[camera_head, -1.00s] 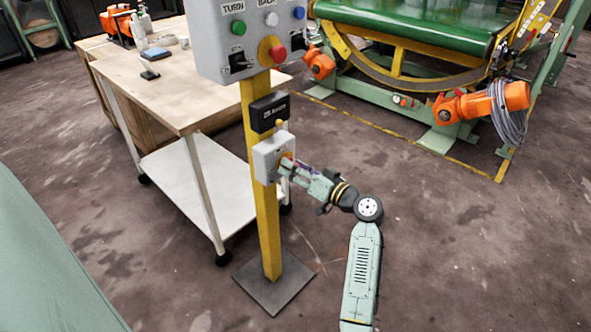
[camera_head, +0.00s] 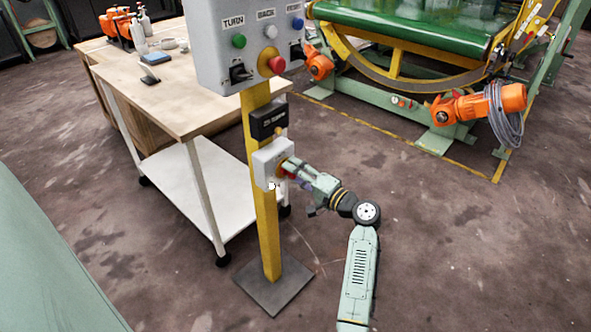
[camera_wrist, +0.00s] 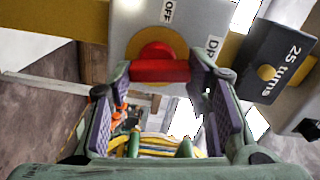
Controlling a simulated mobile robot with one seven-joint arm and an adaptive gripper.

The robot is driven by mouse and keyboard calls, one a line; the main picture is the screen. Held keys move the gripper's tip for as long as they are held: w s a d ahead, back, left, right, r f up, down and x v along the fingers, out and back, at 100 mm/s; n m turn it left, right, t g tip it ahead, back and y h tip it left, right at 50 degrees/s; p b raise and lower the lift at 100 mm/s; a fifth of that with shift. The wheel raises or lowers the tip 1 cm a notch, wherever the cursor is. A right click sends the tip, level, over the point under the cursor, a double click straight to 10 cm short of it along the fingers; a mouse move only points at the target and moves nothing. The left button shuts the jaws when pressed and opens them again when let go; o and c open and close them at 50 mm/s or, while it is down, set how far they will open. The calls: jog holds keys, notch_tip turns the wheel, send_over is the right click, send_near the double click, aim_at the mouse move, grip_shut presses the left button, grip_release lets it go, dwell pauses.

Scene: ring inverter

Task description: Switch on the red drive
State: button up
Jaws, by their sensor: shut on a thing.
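The red switch handle (camera_wrist: 160,71) sits on a round yellow plate (camera_wrist: 152,49) on a small grey box (camera_wrist: 125,18). In the head view this grey box (camera_head: 267,160) is low on the yellow post (camera_head: 264,215). My gripper (camera_wrist: 160,78) is shut on the red handle, one finger at each end of it. In the head view my gripper (camera_head: 287,173) reaches the box from the right and hides most of the handle.
A black box (camera_head: 268,117), labelled "25 turns" in the wrist view, is just above on the post. A large control box (camera_head: 215,50) with coloured buttons is higher. A wooden table (camera_head: 180,95) stands left.

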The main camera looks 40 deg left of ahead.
jog(key=shift+m+p, duration=0.55)
jog(key=shift+m, duration=0.55)
jog(key=shift+f, duration=0.1)
jog(key=o, duration=1.2)
jog(key=shift+c, duration=0.2)
jog(key=d, duration=1.2)
jog(key=shift+s, duration=0.45)
jog(key=shift+w, duration=0.1)
